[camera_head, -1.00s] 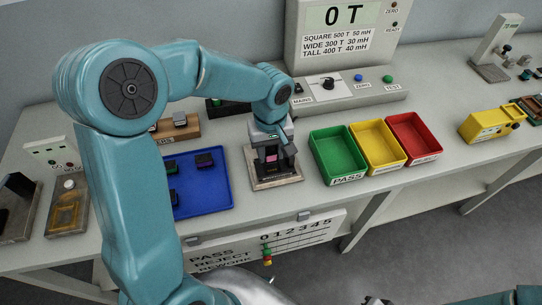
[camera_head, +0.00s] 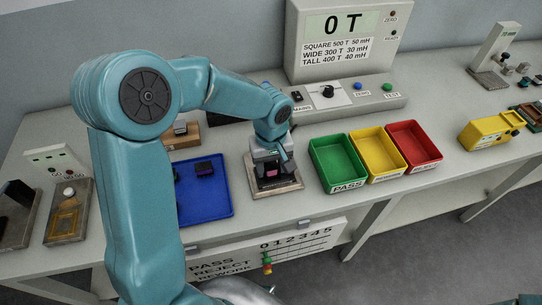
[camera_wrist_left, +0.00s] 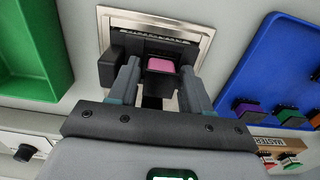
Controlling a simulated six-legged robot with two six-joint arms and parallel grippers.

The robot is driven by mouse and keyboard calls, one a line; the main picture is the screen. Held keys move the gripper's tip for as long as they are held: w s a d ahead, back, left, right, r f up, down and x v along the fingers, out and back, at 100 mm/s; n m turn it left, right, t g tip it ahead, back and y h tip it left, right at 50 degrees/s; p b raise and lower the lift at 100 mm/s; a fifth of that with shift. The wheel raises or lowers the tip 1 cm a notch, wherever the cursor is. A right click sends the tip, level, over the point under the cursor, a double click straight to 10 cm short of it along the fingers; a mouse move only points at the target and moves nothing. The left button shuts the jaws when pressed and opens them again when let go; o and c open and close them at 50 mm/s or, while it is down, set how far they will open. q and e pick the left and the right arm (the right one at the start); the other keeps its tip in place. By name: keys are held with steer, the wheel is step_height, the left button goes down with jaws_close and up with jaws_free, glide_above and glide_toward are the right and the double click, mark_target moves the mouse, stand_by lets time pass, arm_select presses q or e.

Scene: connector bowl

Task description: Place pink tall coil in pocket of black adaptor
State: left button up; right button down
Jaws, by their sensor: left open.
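The pink tall coil (camera_wrist_left: 161,65) shows its pink top in the left wrist view, at the black adaptor (camera_wrist_left: 122,70). It appears to sit in the adaptor's pocket, but its lower part is hidden and I cannot tell how deep it sits. In the head view the pink coil (camera_head: 272,173) is a small patch beneath my left gripper (camera_head: 272,163). My left gripper's fingers also show in the left wrist view (camera_wrist_left: 160,88), open, one on each side of the coil. The adaptor stands on a pale metal-framed plate (camera_head: 291,186).
A blue tray (camera_head: 215,206) with dark coil parts lies to the left, partly behind my arm. Green (camera_head: 340,184), yellow (camera_head: 376,175) and red (camera_head: 418,166) bins stand just right of the plate. The tester (camera_head: 350,98) stands behind.

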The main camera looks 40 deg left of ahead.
mark_target(271, 166)
arm_select(q)
step_height(271, 166, up, 12)
stand_by(0.4)
steer(key=shift+s+d, duration=0.1)
steer(key=shift+s, duration=0.05)
stand_by(0.3)
